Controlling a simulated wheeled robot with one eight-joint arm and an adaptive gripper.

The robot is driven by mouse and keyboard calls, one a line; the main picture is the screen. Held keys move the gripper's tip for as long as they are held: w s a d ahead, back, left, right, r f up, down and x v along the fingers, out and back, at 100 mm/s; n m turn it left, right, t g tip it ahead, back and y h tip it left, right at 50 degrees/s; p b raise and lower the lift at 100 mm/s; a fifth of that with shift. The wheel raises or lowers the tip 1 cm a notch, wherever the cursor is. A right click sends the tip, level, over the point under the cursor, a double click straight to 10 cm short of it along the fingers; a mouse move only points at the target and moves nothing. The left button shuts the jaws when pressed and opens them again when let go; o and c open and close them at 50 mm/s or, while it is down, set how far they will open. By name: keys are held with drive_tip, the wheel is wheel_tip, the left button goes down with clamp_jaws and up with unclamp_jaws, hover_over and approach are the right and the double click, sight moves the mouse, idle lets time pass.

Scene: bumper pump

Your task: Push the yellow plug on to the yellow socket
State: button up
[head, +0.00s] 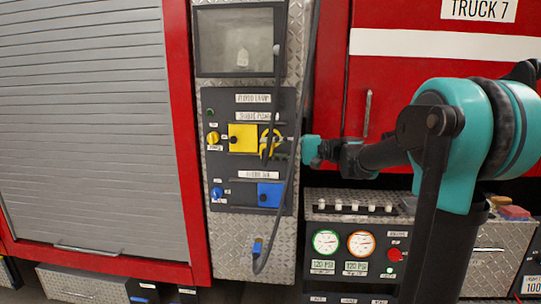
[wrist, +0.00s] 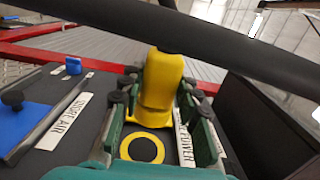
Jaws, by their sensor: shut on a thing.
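The yellow plug (wrist: 166,76) is between the green fingers of my gripper (wrist: 158,88) in the wrist view, shut on its body. A dark cable leads from its far end. The yellow socket (wrist: 143,148) shows as a yellow ring with a black centre on the dark panel, below the plug in that view. The plug does not cover the ring; the depth between them is hard to tell. In the head view my gripper (head: 284,144) is at the panel's right side, right of a yellow square plate (head: 242,138). Plug and socket overlap there and are partly hidden.
A blue plate (head: 269,195) and blue knob (head: 217,192) lie lower on the panel. A thick dark hose (wrist: 230,50) crosses close to the wrist camera. A blue plug (head: 257,247) hangs below the panel. A gauge box (head: 343,243) stands at lower right.

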drive_tip(key=w, duration=0.6)
idle(0.3)
drive_tip(key=shift+w+d, duration=0.15)
drive_tip(key=shift+w, duration=0.6)
idle(1.8)
drive_tip(key=o, duration=1.1)
drive_tip(key=shift+o, duration=0.2)
